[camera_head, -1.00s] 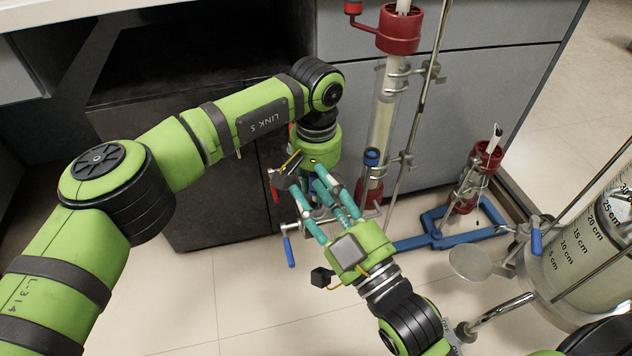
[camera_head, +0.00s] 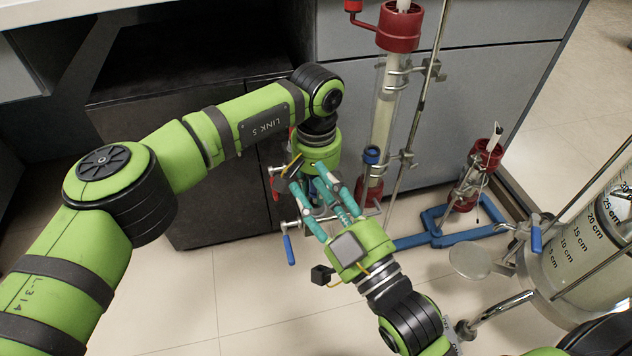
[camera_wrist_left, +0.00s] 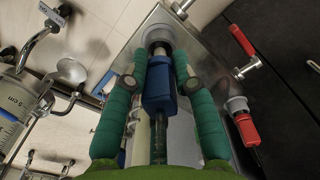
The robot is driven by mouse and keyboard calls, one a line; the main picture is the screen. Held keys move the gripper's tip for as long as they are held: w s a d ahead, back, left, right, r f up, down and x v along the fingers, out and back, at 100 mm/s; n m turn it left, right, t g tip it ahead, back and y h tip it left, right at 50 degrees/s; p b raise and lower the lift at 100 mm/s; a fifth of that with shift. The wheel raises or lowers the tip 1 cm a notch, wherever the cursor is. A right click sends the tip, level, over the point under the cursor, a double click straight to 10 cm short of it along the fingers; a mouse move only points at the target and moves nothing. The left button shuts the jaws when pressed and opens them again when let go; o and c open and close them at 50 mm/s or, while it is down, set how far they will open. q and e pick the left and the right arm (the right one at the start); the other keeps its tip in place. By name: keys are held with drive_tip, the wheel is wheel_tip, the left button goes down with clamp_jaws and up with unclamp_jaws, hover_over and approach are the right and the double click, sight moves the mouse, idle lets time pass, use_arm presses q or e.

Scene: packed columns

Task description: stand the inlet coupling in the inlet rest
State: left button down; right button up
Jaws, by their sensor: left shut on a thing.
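The blue inlet coupling (camera_wrist_left: 158,90) is between the two green fingers of my left gripper (camera_wrist_left: 160,60) in the left wrist view, and they are shut on it. Its metal end points at a grey ring-shaped rest (camera_wrist_left: 157,36) and seems to meet its opening; how deep it sits I cannot tell. In the head view my left gripper (camera_head: 312,206) points down, its fingertips largely hidden behind my right gripper (camera_head: 310,184). The right gripper's teal fingers are spread apart, with no held thing visible between them.
A red coupling (camera_wrist_left: 246,130) stands in another grey ring beside the held one. A red-handled valve (camera_wrist_left: 241,40) is near it. A glass column (camera_head: 383,120) on a metal rod and a blue base (camera_head: 436,235) are close on the right. Open floor (camera_head: 240,310) lies below.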

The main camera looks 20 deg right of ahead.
use_arm(q)
drive_tip(key=shift+f, duration=1)
drive_tip(key=c, duration=0.9)
unclamp_jaws()
drive_tip(key=shift+c, duration=0.2)
wheel_tip(320, 180, up, 12)
drive_tip(key=shift+r, duration=0.1)
